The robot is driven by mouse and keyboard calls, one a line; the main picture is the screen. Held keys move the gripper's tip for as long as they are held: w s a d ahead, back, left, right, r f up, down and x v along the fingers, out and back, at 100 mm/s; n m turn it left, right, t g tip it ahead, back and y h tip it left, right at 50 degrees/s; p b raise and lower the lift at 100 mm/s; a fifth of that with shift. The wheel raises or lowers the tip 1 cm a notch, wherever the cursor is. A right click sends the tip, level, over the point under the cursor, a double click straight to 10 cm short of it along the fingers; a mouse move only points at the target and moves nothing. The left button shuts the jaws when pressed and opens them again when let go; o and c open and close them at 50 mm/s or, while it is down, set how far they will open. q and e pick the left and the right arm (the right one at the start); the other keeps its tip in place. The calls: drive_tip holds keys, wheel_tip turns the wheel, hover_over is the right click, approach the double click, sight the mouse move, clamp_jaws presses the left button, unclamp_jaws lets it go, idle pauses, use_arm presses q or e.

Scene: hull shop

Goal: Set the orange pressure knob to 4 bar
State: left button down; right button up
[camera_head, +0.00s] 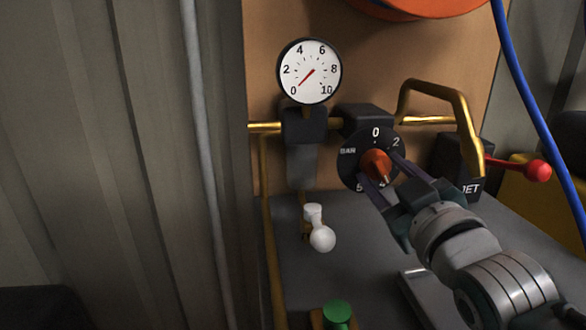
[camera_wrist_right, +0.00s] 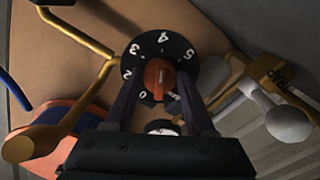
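The orange pressure knob (camera_head: 375,162) sits at the centre of a black dial (camera_head: 350,142) with white numerals, 0 at the top in the head view. My left gripper is not in view.
A red-knobbed lever (camera_head: 537,170) on a black box marked JET stands right of the dial. Brass pipes (camera_head: 440,90) run above and beside it. A white-knobbed valve (camera_head: 321,237) and a green knob (camera_head: 337,313) are below. A blue hose (camera_head: 525,85) hangs at right.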

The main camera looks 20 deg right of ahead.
drive_tip(key=o, duration=0.4)
drive_tip(key=shift+s, duration=0.1)
drive_tip(key=shift+s+a, duration=0.1)
drive_tip(key=shift+s, duration=0.2)
drive_tip(key=p+v, duration=0.1)
drive_tip(key=v, duration=0.8)
drive_tip(key=shift+s+p, duration=0.1)
drive_tip(key=shift+p, duration=0.2)
